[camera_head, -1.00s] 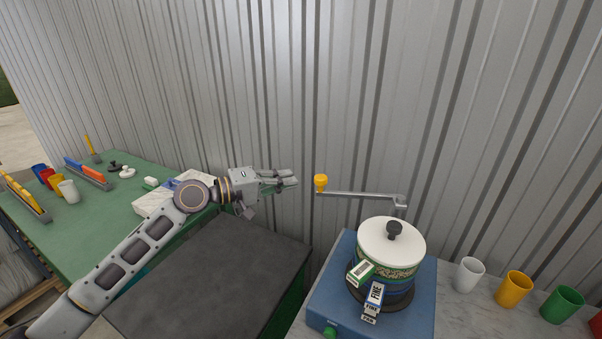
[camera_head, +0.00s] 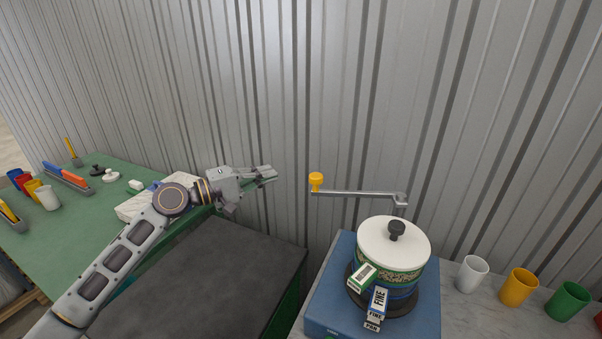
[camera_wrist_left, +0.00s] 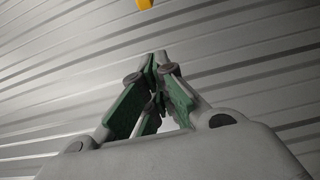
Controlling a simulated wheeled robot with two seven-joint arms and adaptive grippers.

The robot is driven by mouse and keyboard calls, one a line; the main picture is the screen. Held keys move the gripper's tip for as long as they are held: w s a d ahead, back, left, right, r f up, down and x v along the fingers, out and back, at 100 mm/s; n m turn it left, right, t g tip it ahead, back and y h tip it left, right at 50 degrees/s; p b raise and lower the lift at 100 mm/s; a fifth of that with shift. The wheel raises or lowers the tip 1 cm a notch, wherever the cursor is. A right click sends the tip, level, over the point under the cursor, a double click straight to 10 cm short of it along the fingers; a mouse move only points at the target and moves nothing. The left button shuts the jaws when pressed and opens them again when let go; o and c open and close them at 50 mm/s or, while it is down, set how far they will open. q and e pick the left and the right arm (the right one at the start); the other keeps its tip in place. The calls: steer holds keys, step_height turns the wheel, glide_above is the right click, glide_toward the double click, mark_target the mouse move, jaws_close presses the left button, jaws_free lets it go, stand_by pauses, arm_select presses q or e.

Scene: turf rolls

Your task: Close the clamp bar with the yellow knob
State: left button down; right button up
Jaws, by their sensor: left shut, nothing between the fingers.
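The clamp bar (camera_head: 358,193) is a thin grey metal arm on a short post behind the sieve stack. It reaches out to the left, clear of the stack's white lid (camera_head: 393,241). The yellow knob (camera_head: 316,181) sits on its left end, and part of it shows at the top edge of the left wrist view (camera_wrist_left: 145,3). My left gripper (camera_head: 273,173) is shut and empty, to the left of the knob with a gap between them. Its fingertips meet in the left wrist view (camera_wrist_left: 159,56). My right gripper is not in view.
The stack stands on a blue shaker base (camera_head: 330,295) with labelled tags in front. Cups, white (camera_head: 472,273), yellow (camera_head: 517,287) and green (camera_head: 567,300), stand at right. A dark-topped block (camera_head: 215,280) lies below my left arm. A corrugated wall (camera_head: 400,90) closes the back.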

mark_target(316, 179)
arm_select(q)
steer(key=w+d+p, duration=0.1)
steer(key=d+p, duration=0.2)
steer(key=d, duration=0.6)
steer(key=shift+w, duration=0.3)
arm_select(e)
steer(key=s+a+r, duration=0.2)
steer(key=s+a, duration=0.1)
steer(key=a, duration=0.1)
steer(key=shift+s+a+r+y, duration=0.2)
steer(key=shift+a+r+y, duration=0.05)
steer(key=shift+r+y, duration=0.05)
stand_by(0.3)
